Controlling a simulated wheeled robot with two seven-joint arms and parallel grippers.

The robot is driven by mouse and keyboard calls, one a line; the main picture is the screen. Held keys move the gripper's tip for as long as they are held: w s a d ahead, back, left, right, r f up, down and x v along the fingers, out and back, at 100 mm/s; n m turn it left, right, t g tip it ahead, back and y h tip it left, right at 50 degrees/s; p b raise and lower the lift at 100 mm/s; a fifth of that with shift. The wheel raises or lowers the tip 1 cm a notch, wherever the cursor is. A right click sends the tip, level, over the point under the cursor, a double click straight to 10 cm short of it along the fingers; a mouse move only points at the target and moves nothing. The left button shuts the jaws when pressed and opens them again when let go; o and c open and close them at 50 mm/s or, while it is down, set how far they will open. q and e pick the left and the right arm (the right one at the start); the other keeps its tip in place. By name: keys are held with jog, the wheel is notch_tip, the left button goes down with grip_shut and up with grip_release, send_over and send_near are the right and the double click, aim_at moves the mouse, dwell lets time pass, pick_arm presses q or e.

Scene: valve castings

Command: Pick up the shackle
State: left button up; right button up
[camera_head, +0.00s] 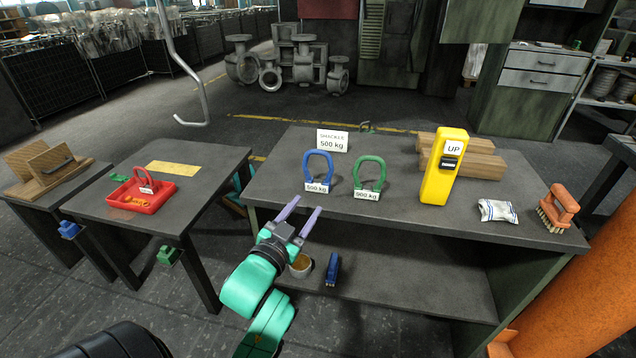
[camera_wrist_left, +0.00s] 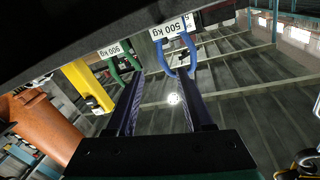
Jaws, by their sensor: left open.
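A blue shackle (camera_head: 318,167) stands upright on the main table with a white weight label at its foot. It also shows in the left wrist view (camera_wrist_left: 176,56), near one fingertip. A green shackle (camera_head: 369,174) stands just right of it, labelled about 900 kg. A red shackle (camera_head: 147,183) is in the red tray (camera_head: 128,202) on the left table. A sign (camera_head: 332,140) behind the blue shackle reads 500 kg. My left gripper (camera_head: 303,208) is open and empty at the table's front edge, short of the blue shackle. My right gripper is out of view.
A yellow device (camera_head: 443,168) marked UP, wooden beams (camera_head: 480,160), a white packet (camera_head: 497,211) and an orange brush (camera_head: 559,207) occupy the table's right part. A hook (camera_head: 199,105) hangs at upper left. The lower shelf holds a small round container (camera_head: 300,268) and a blue object (camera_head: 332,268).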

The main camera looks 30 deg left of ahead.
aim_at(328, 177)
pick_arm(q)
jog(key=w, duration=0.4)
jog(key=w+a+p, duration=0.1)
jog(key=w, duration=0.9)
jog(key=shift+a+p, duration=0.3)
jog(key=shift+a, duration=0.1)
jog(key=shift+w+f, duration=0.15)
jog(key=shift+w, duration=0.15)
jog(key=shift+s, duration=0.15)
grip_shut()
